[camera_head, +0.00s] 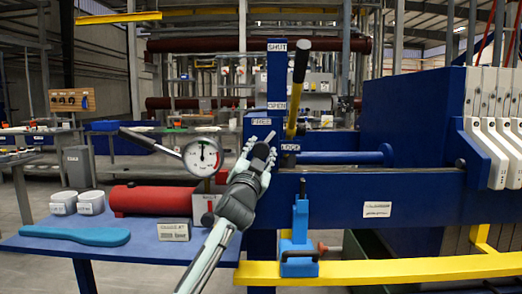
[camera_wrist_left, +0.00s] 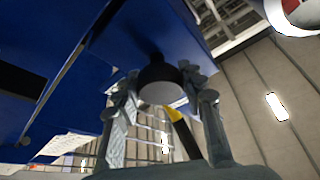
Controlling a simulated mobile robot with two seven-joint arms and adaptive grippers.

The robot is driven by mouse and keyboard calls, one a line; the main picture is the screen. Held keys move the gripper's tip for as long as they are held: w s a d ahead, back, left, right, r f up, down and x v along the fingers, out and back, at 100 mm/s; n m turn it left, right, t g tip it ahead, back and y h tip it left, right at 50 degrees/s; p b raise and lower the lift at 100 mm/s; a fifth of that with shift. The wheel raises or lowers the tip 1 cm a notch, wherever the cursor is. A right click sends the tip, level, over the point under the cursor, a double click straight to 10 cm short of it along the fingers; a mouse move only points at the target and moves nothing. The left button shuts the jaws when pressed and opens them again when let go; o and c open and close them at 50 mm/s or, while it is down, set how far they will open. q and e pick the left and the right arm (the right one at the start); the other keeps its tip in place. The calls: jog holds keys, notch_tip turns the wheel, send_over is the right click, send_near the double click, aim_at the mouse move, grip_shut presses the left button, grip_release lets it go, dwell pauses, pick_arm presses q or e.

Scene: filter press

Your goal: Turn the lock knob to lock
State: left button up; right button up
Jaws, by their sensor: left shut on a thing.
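My left gripper (camera_head: 261,150) is at the blue post (camera_head: 277,85), just left of the lever and below the FREE label (camera_head: 261,121). In the left wrist view its fingers stand on both sides of a dark round knob (camera_wrist_left: 160,80) and are shut on it. The gripper hides the knob in the head view. The LOCK label (camera_head: 290,147) is to the right of the fingers. A yellow lever (camera_head: 294,110) with a black grip (camera_head: 301,60) stands nearly upright beside the post, under the SHUT label. My right gripper is not in view.
A pressure gauge (camera_head: 203,157) and a red cylinder (camera_head: 150,199) are on the blue table (camera_head: 60,240), close to my left arm. A blue clamp-like part (camera_head: 300,240) stands below the beam. White plates (camera_head: 488,150) are at the far right.

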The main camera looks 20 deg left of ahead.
pick_arm(q)
jog(key=m+h, duration=0.1)
jog(key=m, duration=0.2)
jog(key=m+g+h, duration=0.1)
jog(key=m, duration=0.3)
jog(key=shift+h, duration=0.3)
jog(key=shift+m+g+h, duration=0.25)
jog(key=shift+m+g, duration=0.3)
jog(key=shift+m, duration=0.7)
jog(key=shift+m+g+h, duration=0.25)
jog(key=shift+m+g, duration=0.3)
jog(key=shift+m, duration=0.7)
jog(key=o, duration=1.2)
jog(key=shift+s, duration=0.1)
jog(key=s, duration=0.8)
jog(key=s+a, duration=0.1)
jog(key=s, duration=0.2)
jog(key=shift+s+a+f, duration=0.1)
jog(key=shift+s+f, duration=0.25)
jog(key=shift+s, duration=0.05)
